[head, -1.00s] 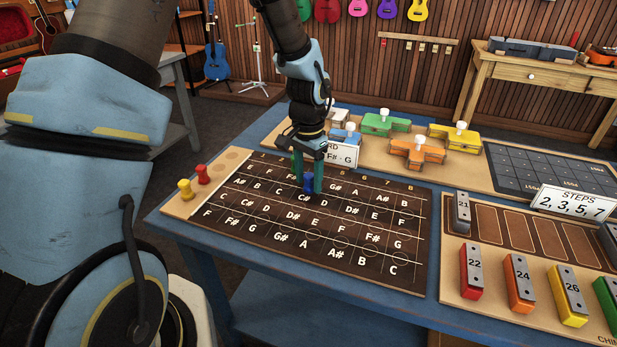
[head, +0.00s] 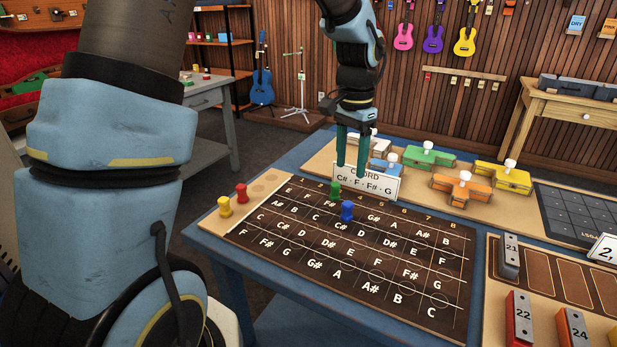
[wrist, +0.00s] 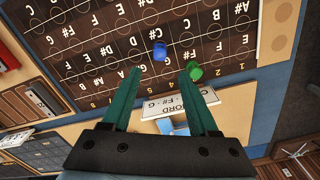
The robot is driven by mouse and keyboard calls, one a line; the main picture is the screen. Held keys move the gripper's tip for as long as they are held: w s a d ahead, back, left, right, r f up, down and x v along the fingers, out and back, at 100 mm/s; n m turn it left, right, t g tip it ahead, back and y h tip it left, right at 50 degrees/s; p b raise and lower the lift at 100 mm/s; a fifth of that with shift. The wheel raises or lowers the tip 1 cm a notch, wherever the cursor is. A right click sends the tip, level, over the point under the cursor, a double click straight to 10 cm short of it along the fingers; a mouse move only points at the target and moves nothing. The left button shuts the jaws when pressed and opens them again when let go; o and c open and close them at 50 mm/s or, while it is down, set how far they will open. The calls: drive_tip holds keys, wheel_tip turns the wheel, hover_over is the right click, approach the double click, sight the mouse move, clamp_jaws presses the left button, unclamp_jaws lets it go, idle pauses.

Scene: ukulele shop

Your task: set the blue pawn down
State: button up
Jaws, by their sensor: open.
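The blue pawn (head: 347,210) stands upright on the dark fretboard chart (head: 330,285), in its upper middle part. It also shows in the wrist view (wrist: 160,51), beyond the fingertips and clear of them. A green pawn (head: 335,190) stands on the chart just left of and behind the blue one.
Yellow (head: 225,206) and red (head: 241,193) pawns stand on the board's left strip. The chord card (head: 366,182) stands behind the chart. Numbered chime bars (head: 520,320) stand at right.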

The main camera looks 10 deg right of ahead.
drive_tip(key=s+a+f+n, duration=0.1)
drive_tip(key=a+n, duration=0.5)
drive_tip(key=a, duration=0.9)
drive_tip(key=s+a+f+n+t, duration=0.1)
drive_tip(key=s+a+n, duration=0.2)
drive_tip(key=a, duration=1.2)
drive_tip(key=n, duration=0.3)
drive_tip(key=shift+t, duration=0.3)
